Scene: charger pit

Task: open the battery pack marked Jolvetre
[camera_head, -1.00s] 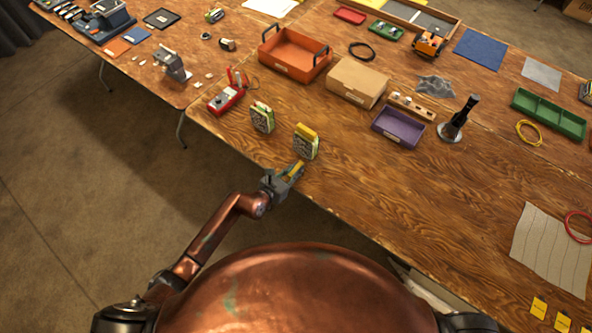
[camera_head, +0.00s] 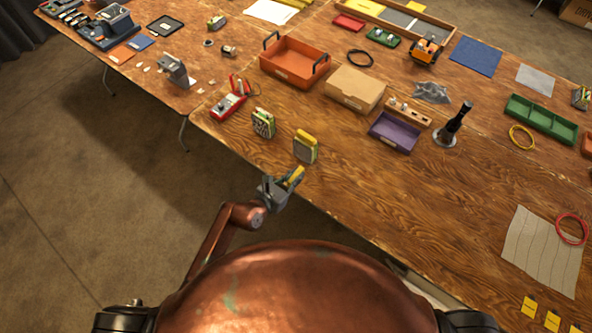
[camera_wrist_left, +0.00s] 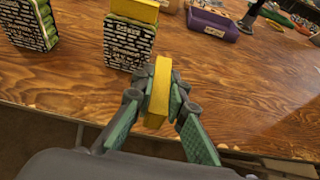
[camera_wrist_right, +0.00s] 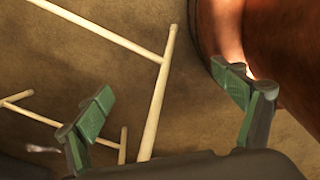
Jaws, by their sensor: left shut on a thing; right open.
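Two battery packs with green cells and black printed labels stand near the table's front edge: a left pack (camera_head: 263,123) and a right pack (camera_head: 305,147) with a yellow top. They also show in the left wrist view, the left pack (camera_wrist_left: 32,24) with green cells visible, the right pack (camera_wrist_left: 129,42) capped in yellow. I cannot read the name Jolvetre on either. My left gripper (camera_head: 290,182) is shut on a flat yellow piece (camera_wrist_left: 159,92), held in front of the right pack, near the table edge. My right gripper (camera_wrist_right: 165,98) is open and empty.
Behind the packs stand a red meter (camera_head: 229,106), an orange tray (camera_head: 295,66), a cardboard box (camera_head: 354,90) and a purple tray (camera_head: 394,133). A dark upright tool (camera_head: 453,125) stands further right. The table's front middle is clear. Floor and pale bars (camera_wrist_right: 154,105) lie below my right gripper.

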